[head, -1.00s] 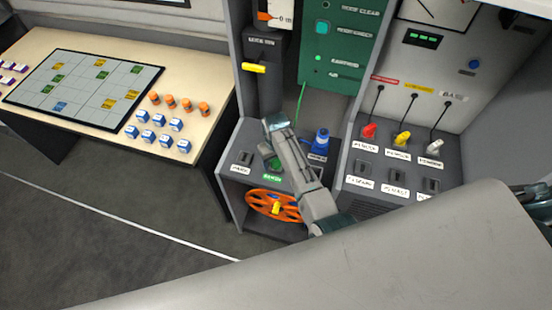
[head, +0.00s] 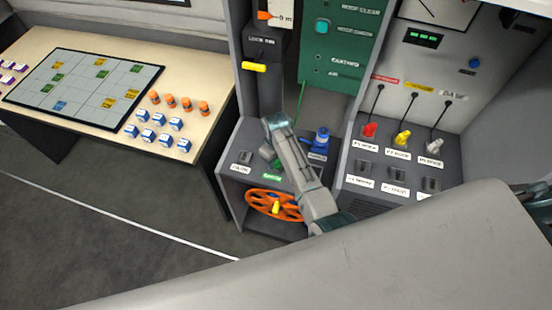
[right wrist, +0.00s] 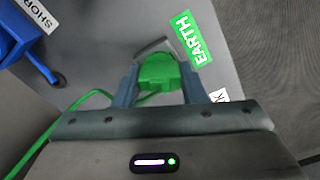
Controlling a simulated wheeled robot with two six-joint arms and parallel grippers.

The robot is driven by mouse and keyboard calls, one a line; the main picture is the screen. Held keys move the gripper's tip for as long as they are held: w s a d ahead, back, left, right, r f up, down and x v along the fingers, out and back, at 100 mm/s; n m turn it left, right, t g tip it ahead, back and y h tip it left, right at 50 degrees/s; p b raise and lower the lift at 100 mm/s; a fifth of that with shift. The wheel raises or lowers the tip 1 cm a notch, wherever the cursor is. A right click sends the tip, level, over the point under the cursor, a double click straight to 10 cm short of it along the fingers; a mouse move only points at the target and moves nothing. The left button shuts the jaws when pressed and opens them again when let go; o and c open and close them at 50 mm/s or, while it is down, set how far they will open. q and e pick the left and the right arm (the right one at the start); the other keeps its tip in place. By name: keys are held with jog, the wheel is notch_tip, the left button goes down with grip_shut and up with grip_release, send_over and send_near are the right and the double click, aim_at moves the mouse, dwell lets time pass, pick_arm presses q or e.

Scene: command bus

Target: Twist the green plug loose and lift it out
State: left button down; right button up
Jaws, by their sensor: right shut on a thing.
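The green plug (right wrist: 158,72) sits between the two fingers of my right gripper (right wrist: 158,88) in the right wrist view, with its green cable running off to the left. My right gripper is shut on it. A grey socket edge shows just past the plug, beside the green EARTH label (right wrist: 194,38); how deep the plug sits in it is hidden. In the head view my right gripper (head: 271,156) is over the grey socket panel (head: 235,180), and only a little of the green plug (head: 279,164) shows. My left gripper is not in view.
A blue plug (head: 320,141) stands on the panel just right of my gripper. An orange wheel (head: 265,203) is below the panel front. A table with blocks is at left.

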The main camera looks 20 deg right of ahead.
jog(key=shift+n, duration=2)
jog(key=shift+n, duration=1)
jog(key=shift+r, duration=1.1)
jog(key=shift+r, duration=2.95)
